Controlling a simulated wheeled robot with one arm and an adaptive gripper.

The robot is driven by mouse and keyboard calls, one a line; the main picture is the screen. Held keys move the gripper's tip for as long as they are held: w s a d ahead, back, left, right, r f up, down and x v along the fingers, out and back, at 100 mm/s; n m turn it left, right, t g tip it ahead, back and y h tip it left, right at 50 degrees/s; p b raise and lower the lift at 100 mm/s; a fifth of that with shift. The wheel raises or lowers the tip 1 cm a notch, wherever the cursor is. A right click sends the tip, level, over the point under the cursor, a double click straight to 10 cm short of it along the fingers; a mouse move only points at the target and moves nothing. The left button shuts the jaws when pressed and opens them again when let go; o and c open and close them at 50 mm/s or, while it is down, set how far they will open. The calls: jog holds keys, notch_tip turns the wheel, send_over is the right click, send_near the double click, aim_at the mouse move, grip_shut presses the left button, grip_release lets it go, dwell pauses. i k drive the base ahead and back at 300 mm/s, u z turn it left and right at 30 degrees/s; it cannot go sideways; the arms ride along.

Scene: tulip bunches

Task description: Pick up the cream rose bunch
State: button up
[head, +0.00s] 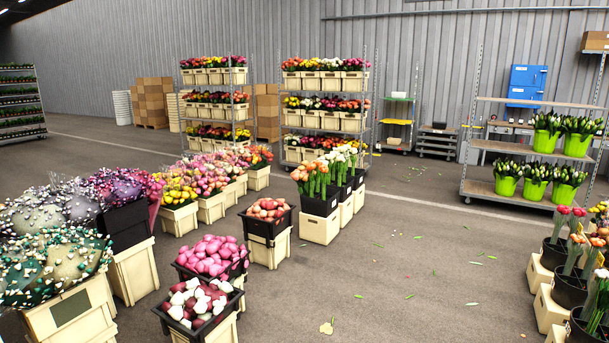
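Pale cream-white heads (219,285) show among dark red ones in a black crate (163,318) at the bottom, left of centre. White blooms (346,154) also top green stems in the row of black containers near the middle. I cannot tell for sure which of these is the cream rose bunch. My gripper is not in view.
Black crates of pink heads (212,256) and salmon heads (268,209) stand on cream boxes behind. Wrapped bouquets (60,262) fill the left. Buckets of pink and red flowers (570,235) stand at right. The middle floor (430,270) is open, with scattered leaves.

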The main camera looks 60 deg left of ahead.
aim_at(341, 159)
jog(key=u, duration=1.45)
jog(key=i, duration=1.85)
